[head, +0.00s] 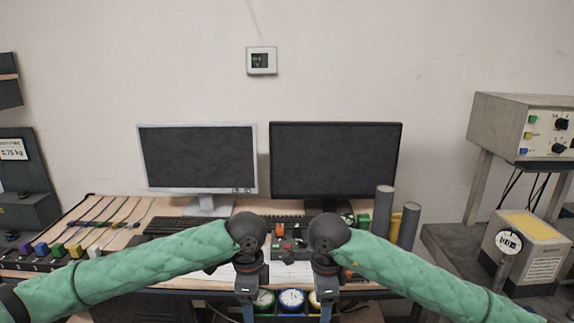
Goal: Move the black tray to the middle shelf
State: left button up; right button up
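I cannot pick out the black tray for certain. Dark boxy parts stand at the left edge, including a dark ledge (35,208) below a label, and I cannot tell whether any is the tray or a shelf. My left gripper (249,290) and my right gripper (326,290) point down side by side at the front edge of the desk, apart from each other. Their fingertips are cut off or too dark at the bottom of the head view, and I see nothing clearly held.
The wooden desk (115,212) bears a silver monitor (198,157), a black monitor (335,160), a keyboard (172,225) and grey cylinders (384,205). Round gauges (291,298) show between my grippers. A control box (520,125) stands at right above a meter (525,240).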

pick_arm(q)
jog(key=shift+s+r, duration=3.35)
jog(key=shift+r, duration=1)
pick_arm(e)
jog(key=shift+s+r, duration=3.3)
jog(key=shift+r, duration=1.15)
pick_arm(q)
jog(key=shift+w+r, duration=2.8)
jog(key=shift+w, duration=2.2)
jog(key=shift+w+r, duration=2.75)
jog(key=shift+w, duration=2.2)
pick_arm(e)
jog(key=shift+w+r, duration=2.75)
jog(key=shift+w, duration=2.25)
jog(key=shift+w+r, duration=2.7)
jog(key=shift+w, duration=2.25)
pick_arm(q)
jog(key=s, duration=1.6)
pick_arm(e)
jog(key=s, duration=1.6)
